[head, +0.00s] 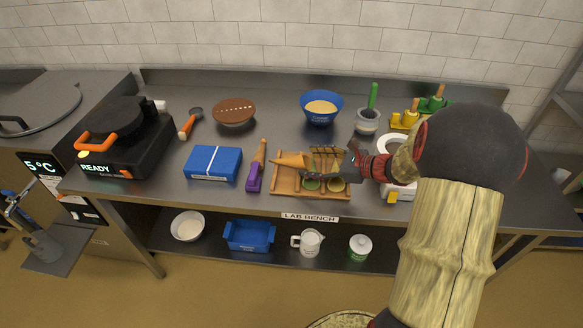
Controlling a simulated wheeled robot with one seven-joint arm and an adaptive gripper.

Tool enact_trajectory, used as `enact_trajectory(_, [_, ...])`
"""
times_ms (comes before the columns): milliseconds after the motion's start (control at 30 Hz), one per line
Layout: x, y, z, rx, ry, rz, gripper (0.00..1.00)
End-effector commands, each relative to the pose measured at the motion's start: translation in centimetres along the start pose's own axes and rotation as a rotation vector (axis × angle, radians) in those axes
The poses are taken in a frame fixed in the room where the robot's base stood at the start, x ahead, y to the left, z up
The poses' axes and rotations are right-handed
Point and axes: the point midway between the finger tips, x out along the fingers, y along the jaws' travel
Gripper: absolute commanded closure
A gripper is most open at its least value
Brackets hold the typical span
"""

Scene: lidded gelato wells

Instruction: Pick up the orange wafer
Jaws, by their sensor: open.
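A pointed orange piece (289,160), which looks like the orange wafer, lies at the upper left of a shallow wooden tray (283,187) on the bench. My gripper (322,172) is open and reaches over the tray from the right, with its dark fingers pointing left. The fingers are close to the orange piece's right end; I cannot tell whether they touch it. Part of the tray is hidden by my gripper. Brown ridged pieces (325,153) stand behind the fingers, and round greenish pieces (336,185) show in front of them.
Left of the tray lie a purple-handled tool (254,172) and a blue box (213,163). Behind are a blue bowl (321,107), a brown domed item (234,111) and a grey mortar (367,121) with a green pestle. The bench's front edge runs just before the tray.

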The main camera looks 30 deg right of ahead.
Motion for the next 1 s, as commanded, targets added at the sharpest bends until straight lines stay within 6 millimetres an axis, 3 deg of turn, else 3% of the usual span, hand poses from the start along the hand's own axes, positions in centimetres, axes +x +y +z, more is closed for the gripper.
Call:
enact_trajectory(133, [1.53,0.00,-0.06,-0.002,0.001,0.001,0.41])
enact_trajectory(400, [1.70,-0.05,0.10,-0.002,0.001,-0.001,0.41])
enact_trajectory(1000, [1.68,-0.04,0.09,-0.003,0.001,0.000,0.76])
